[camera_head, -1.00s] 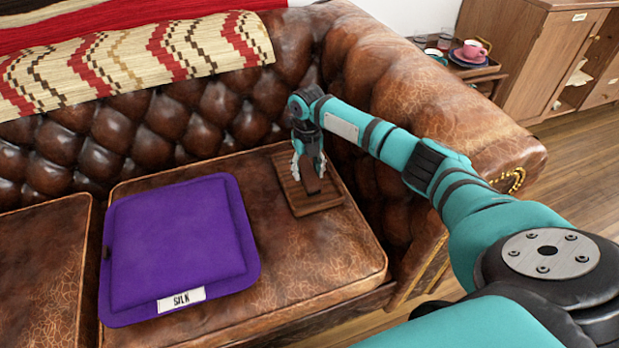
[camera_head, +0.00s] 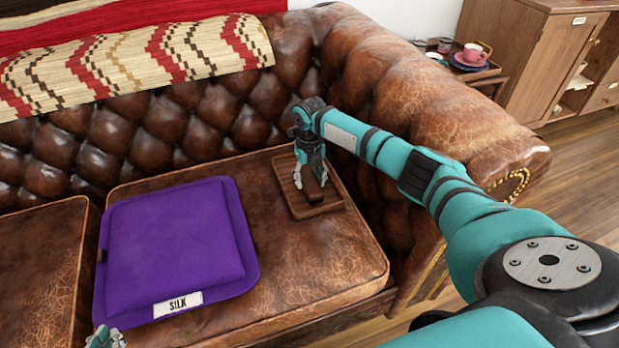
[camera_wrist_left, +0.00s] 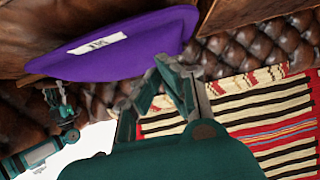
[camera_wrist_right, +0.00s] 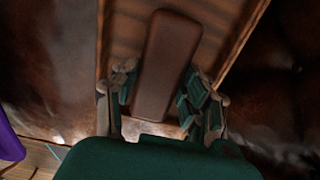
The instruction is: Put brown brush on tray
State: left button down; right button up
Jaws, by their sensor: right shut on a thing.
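The brown brush (camera_wrist_right: 166,62) is an elongated, smooth brown block between the fingers of my right gripper (camera_wrist_right: 163,100). In the head view, my right gripper (camera_head: 311,184) points down over the wooden tray (camera_head: 297,206) and is shut on the brush (camera_head: 316,194). The brush is over the tray; I cannot tell whether it touches the tray floor. The tray's slatted floor and rim also show in the right wrist view (camera_wrist_right: 232,45). My left gripper (camera_head: 105,339) is barely in the head view at the bottom left. In the left wrist view, its fingertips (camera_wrist_left: 160,72) meet with nothing between them.
The tray lies on the brown leather sofa (camera_head: 330,260), near its right arm. A purple silk cushion (camera_head: 175,245) lies left of it. A patterned blanket (camera_head: 130,60) covers the backrest. A side table with cups (camera_head: 473,55) stands behind the sofa arm.

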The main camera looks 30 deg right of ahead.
jog(key=shift+f, duration=0.15)
jog(key=o, duration=1)
